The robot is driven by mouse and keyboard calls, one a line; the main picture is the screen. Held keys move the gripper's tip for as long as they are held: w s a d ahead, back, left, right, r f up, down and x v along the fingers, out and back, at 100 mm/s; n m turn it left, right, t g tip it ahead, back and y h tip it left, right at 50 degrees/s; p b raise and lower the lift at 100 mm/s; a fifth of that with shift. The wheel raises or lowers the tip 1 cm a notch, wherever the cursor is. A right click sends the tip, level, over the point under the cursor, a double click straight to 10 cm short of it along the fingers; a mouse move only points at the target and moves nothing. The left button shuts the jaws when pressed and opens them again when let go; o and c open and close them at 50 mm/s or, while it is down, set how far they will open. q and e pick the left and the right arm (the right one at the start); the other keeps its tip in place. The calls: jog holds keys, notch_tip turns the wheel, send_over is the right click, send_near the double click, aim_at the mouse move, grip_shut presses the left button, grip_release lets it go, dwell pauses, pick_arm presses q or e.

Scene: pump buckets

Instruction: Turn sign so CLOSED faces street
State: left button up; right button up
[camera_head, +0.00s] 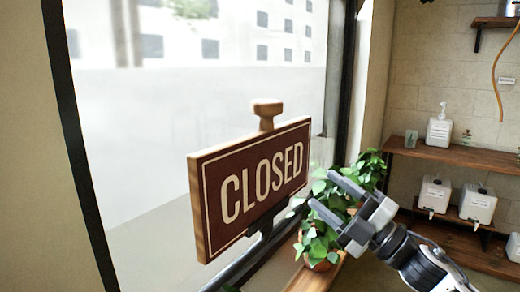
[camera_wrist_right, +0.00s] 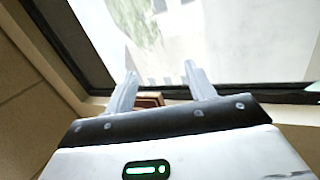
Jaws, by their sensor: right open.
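The sign (camera_head: 250,185) is a dark red-brown board with a wooden edge, standing in front of the window. Its CLOSED face is turned toward me, into the room, at an angle. A wooden knob (camera_head: 267,112) sticks up above its top edge, and a dark support shows under it. My right gripper (camera_head: 322,189) is open and empty, just right of the sign's right edge, its fingers pointing left toward it. In the right wrist view its two fingers (camera_wrist_right: 160,72) stand apart; a small brown piece shows behind them, and I cannot tell what it is. My left gripper is not in view.
A potted plant (camera_head: 318,245) stands on the wooden sill (camera_head: 318,277) close behind and below my right gripper. The window (camera_head: 200,100) lies behind the sign. Shelves (camera_head: 460,152) with white pump bottles and containers are at the right.

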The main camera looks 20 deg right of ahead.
jog(key=s+a+r+n+g+y+b, duration=0.1)
jog(key=s+r+n+g+y+b, duration=0.2)
jog(key=r+n, duration=0.4)
jog(key=s+r+n+g+y, duration=0.35)
jog(key=r+n+g, duration=0.2)
jog(key=n, duration=0.45)
jog(key=n+g+h+b, duration=0.2)
jog(key=n+h+b, duration=0.1)
jog(key=n, duration=0.5)
send_near(267, 101)
jog(key=p+x, duration=0.9)
jog(key=p, duration=0.2)
jog(key=shift+w+a+f+p, duration=0.15)
jog(key=shift+w+a+p, duration=0.1)
jog(key=shift+p, duration=0.1)
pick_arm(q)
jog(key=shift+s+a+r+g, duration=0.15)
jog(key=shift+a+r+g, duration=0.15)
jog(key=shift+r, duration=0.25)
pick_arm(e)
jog(key=shift+w+a+f+t, duration=0.1)
jog(key=shift+a+t, duration=0.1)
jog(key=shift+t, duration=0.05)
grip_shut()
